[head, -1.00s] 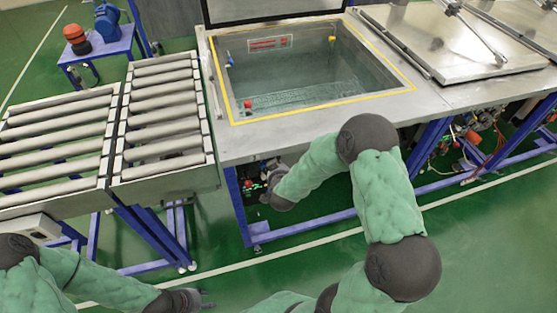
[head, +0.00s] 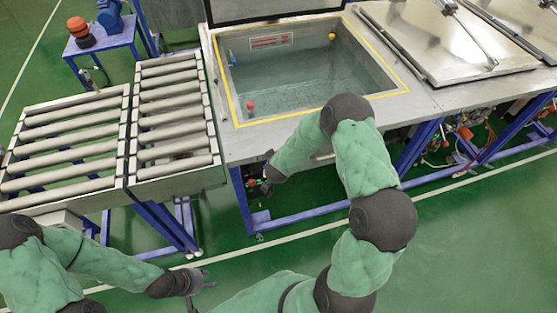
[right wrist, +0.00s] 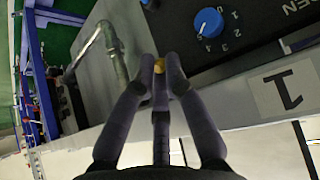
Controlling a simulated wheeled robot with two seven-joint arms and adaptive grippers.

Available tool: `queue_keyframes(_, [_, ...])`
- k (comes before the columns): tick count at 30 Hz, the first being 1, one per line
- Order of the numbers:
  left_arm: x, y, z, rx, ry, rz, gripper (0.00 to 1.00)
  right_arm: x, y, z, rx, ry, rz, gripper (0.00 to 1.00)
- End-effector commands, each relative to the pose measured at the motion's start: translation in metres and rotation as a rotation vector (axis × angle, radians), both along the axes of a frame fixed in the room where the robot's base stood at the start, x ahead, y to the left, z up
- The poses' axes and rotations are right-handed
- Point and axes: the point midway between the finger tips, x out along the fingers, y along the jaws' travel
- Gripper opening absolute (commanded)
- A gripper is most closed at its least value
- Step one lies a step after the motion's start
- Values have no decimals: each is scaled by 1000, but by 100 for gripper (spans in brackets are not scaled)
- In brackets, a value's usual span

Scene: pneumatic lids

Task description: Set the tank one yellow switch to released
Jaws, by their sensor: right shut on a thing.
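My left gripper (head: 208,281) is open and empty, low at the left over the green floor.
A blue numbered knob (right wrist: 208,22) sits on the panel near the right fingers. A metal pipe (right wrist: 115,55) runs left of them. A roller conveyor (head: 70,140) stands left of the tank. A closed metal lid (head: 440,45) lies to the right.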

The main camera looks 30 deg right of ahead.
Motion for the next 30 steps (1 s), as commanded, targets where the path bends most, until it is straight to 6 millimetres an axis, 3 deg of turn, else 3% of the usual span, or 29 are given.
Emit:
queue_keyframes(13, [0, 0, 2, 0, 0, 0, 40, 0, 0, 0, 2, 6, 0, 0])
queue_keyframes(14, [0, 0, 2, 0, 0, 0, 40, 0, 0, 0, 2, 6, 0, 16])
queue_keyframes(16, [0, 0, 2, 0, 0, 0, 40, 0, 0, 0, 2, 6, 0, 35])
queue_keyframes(30, [0, 0, 2, 0, 0, 0, 40, 3, -2, 3, -4, -4, -3, 36])
